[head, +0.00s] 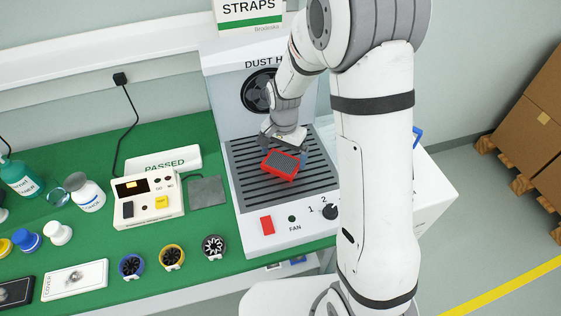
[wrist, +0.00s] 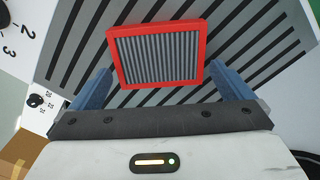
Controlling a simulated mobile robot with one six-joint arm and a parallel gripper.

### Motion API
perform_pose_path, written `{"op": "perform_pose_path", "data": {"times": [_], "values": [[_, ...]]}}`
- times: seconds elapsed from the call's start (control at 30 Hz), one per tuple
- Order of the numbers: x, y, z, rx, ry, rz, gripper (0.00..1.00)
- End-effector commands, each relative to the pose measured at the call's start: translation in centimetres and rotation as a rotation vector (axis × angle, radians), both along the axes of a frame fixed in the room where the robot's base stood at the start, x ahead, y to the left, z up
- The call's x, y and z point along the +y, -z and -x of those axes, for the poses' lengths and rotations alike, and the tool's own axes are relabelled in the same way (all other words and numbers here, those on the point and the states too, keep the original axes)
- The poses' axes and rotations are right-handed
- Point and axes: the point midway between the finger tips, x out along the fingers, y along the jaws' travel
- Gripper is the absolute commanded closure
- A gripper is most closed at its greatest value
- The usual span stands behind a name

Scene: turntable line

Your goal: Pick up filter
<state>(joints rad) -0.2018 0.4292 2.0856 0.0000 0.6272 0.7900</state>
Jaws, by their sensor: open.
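The filter (head: 280,165) has a red frame and grey pleats. It lies on the slotted grey grille of the dust hood (head: 240,184). In the wrist view the filter (wrist: 157,55) sits ahead of my gripper (wrist: 157,90), its near edge between the two blue fingers. The fingers stand apart, one on each side of the filter, with a gap showing at each side. My gripper (head: 288,150) is open and empty above the filter's far side in the head view. One blue finger shows there; the other is mostly hidden.
The hood's front panel has a red switch (head: 267,225) and a dial (head: 329,211). Cardboard boxes (head: 530,105) stand at the right.

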Motion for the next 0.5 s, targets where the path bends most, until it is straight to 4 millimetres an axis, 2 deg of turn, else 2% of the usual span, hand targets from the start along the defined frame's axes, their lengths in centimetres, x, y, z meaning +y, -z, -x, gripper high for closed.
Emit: {"op": "perform_pose_path", "data": {"times": [0.13,0.37,0.5], "values": [[0.0,1.5,0.1,0.001,-0.001,0.0,0.0],[0.0,1.7,0.1,0.0,-0.002,0.0,0.0],[0.0,1.7,0.0,0.0,-0.002,0.0,0.09]]}}
